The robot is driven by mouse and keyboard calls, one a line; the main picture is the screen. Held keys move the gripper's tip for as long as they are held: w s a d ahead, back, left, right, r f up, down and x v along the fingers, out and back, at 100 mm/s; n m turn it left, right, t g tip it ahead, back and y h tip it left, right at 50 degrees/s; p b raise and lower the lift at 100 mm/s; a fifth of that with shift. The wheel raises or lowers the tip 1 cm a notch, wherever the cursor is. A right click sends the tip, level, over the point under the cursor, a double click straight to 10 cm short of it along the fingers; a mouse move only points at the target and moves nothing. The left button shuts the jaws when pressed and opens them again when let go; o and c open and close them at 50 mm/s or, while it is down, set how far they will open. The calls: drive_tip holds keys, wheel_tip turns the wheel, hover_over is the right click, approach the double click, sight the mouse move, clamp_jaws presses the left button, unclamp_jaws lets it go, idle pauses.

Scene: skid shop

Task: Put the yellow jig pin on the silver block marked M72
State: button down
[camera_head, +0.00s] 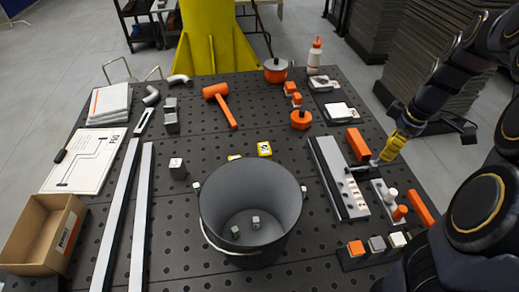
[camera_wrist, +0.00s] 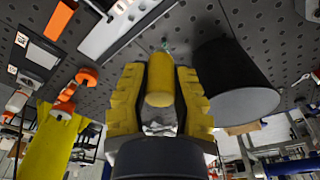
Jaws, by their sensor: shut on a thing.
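My gripper (camera_head: 391,148) is at the right side of the table in the head view, above the slotted plate area. In the wrist view its yellow fingers (camera_wrist: 160,98) are shut on the yellow jig pin (camera_wrist: 160,75), whose rounded end sticks out between them. In the head view the pin cannot be told apart from the yellow fingers. A grey block with a white label (camera_head: 177,168) stands left of the bucket, far from my gripper. A silver-grey block (camera_head: 171,116) stands farther back. I cannot read M72 on either block.
A large dark bucket (camera_head: 206,212) stands front centre; it also shows in the wrist view (camera_wrist: 245,104). A slotted plate (camera_head: 333,178) and an orange block (camera_head: 357,144) are near my gripper. Long rails (camera_head: 141,215) lie at left.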

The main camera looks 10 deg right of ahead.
drive_tip(key=w+a, duration=0.6)
drive_tip(key=a, duration=0.6)
drive_tip(key=w+a, duration=0.6)
drive_tip(key=a, duration=0.5)
drive_tip(key=s+a, duration=0.2)
drive_tip(key=a, duration=1.8)
hover_over(173, 161)
drive_tip(key=f, duration=0.9)
drive_tip(key=s+f, duration=0.1)
drive_tip(key=f, duration=0.4)
drive_tip(key=shift+d+f, duration=0.2)
drive_tip(key=shift+d, duration=0.2)
drive_tip(key=shift+w+a+f, duration=0.1)
drive_tip(key=shift+w+f, duration=0.05)
drive_tip(key=shift+f, duration=1.7)
